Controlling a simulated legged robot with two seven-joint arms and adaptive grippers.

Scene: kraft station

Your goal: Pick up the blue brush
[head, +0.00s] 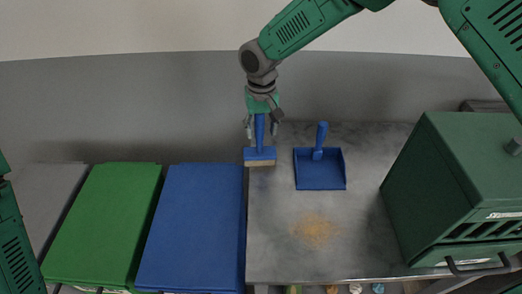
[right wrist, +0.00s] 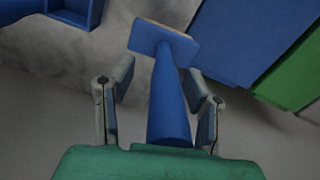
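The blue brush (head: 259,154) stands upright on the grey table by its left edge, with its tan bristles down and its handle up. My right gripper (head: 261,131) is above it, pointing down, with one finger on each side of the handle. In the right wrist view the brush (right wrist: 168,100) runs between the two open fingers of the gripper (right wrist: 160,88), with gaps visible on both sides. My left gripper is out of view; only part of my left arm shows at the left edge.
A blue dustpan (head: 320,178) lies right of the brush. Tan crumbs (head: 317,230) are scattered in front of it. A blue box (head: 195,225) and a green box (head: 108,220) stand left; a dark green cabinet (head: 440,190) stands right.

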